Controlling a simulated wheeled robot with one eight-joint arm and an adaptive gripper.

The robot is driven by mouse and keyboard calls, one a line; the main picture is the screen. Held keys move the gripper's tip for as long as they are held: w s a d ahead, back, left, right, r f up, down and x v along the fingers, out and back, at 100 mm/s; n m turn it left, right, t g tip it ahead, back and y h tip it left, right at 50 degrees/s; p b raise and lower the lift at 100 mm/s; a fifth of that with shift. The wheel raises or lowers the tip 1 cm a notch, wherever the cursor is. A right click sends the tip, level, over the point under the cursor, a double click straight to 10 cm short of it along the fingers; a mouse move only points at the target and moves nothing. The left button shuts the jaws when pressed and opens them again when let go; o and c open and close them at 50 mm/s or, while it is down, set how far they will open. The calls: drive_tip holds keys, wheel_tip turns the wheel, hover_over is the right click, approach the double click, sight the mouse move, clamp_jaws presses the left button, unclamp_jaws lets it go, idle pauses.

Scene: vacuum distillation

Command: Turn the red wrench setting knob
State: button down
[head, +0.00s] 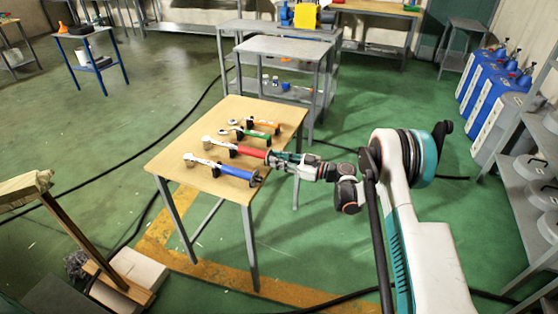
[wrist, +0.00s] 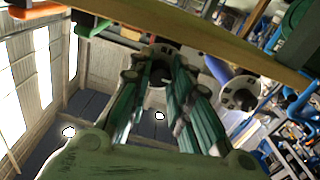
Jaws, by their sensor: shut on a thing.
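The red wrench (head: 236,150) lies on the wooden table (head: 165,160), its silver head to the left and its handle end to the right. My gripper (head: 272,157) is at that handle end, level with the handle. In the wrist view, the teal fingers of my gripper (wrist: 163,68) are shut around the dark round setting knob (wrist: 162,52) at the end of the wrench. The fingers hide the sides of the knob. In the head view the knob is hidden by my gripper.
A blue wrench (head: 238,174) lies just in front of the red one. Its round end (wrist: 240,95) is close beside my fingers in the wrist view. A green wrench (head: 253,134) and an orange wrench (head: 264,123) lie behind. A grey table (head: 283,47) stands beyond.

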drive_tip(key=m+t, duration=0.1)
drive_tip(key=m, duration=2.5)
drive_tip(key=shift+s, duration=0.1)
drive_tip(key=shift+m, duration=0.5)
drive_tip(key=c, duration=1.4)
unclamp_jaws()
drive_tip(key=shift+c, duration=0.2)
drive_tip(key=shift+d, duration=0.1)
drive_tip(key=v, duration=0.8)
